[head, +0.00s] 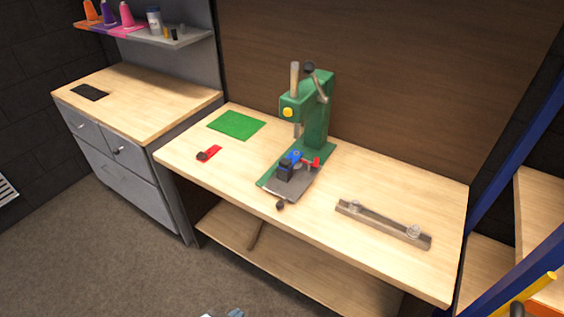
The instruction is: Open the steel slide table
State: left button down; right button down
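A green bench press (318,105) stands upright on the wooden workbench, with a lever and dark knob at its top. At its foot is a grey steel slide table (301,190) on a green base (325,153). A dark round knob (280,205) sits at the slide table's front edge. A small blue, black and red fixture (291,162) sits on the slide table below the press head and hides part of it. Neither of my grippers can be made out. A small pale-blue and white piece is cut off at the bottom edge, and I cannot tell what it is.
The workbench (190,153) also holds a green mat (236,124), a small red item (209,153) and a long metal bar (382,224). A drawer cabinet (125,170) stands left, a blue frame (515,145) right. The bench front before the slide table is clear.

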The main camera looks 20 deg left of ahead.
aim_at(290, 186)
jog(key=i+j, duration=0.1)
jog(key=j, duration=0.65)
jog(key=i+j, duration=0.1)
jog(key=j, duration=0.6)
jog(key=i+j, duration=0.1)
jog(key=j, duration=0.65)
jog(key=i+j, duration=0.1)
jog(key=j, duration=0.65)
